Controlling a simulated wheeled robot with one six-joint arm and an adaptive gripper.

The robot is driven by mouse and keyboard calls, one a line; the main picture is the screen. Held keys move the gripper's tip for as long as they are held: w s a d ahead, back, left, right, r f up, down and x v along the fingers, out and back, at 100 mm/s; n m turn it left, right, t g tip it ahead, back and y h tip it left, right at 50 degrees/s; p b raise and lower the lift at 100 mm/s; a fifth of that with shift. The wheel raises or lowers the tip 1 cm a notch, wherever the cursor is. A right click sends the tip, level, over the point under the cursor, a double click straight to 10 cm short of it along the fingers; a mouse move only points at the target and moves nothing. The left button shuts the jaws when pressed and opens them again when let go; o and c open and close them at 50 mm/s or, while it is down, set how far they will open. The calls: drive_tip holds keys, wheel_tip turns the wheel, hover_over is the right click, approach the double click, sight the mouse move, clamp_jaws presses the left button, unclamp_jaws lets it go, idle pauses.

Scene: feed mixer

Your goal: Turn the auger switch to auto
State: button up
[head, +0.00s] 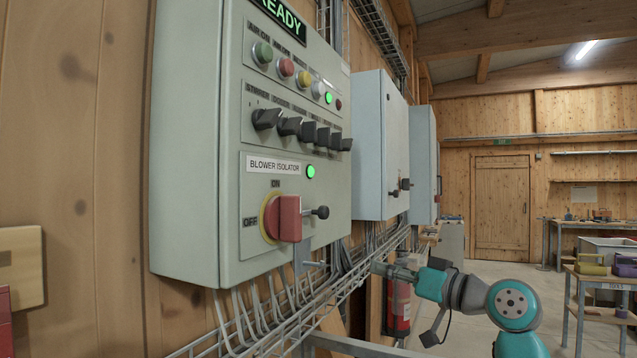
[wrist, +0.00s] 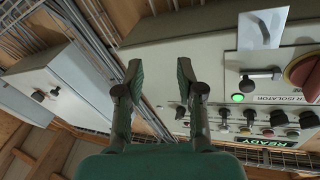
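A row of several black rotary switches (head: 300,128) sits on the grey control panel (head: 200,150) in the head view. Their small labels are too blurred to read, so I cannot tell which is the auger switch or its setting. The wrist view shows the panel upside down, with the switch row (wrist: 279,118) at its lower right. My gripper (head: 376,268) is below and right of the panel, apart from it in the head view. In the wrist view its two fingers (wrist: 158,76) are spread with nothing between them; the switches lie to their right.
Below the switches is a red blower isolator knob (head: 288,218) with a black-knobbed lever (head: 320,212) sticking out beside it. Coloured buttons (head: 286,67) and a lit READY sign (head: 280,17) are above. A grey cabinet (head: 370,140) and a wire cable tray (head: 280,312) are close by.

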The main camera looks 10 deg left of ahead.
drive_tip(key=s+a+r+n+g+y, duration=0.1)
drive_tip(key=s+r+n+g, duration=0.1)
drive_tip(key=r, duration=0.6)
drive_tip(key=s+a+r+n+g+y, duration=0.1)
drive_tip(key=s+r+n, duration=0.15)
drive_tip(key=r, duration=0.55)
drive_tip(key=n+g, duration=0.3)
approach(317, 130)
drive_tip(key=x, duration=0.9)
drive_tip(key=shift+a, duration=0.3)
clamp_jaws()
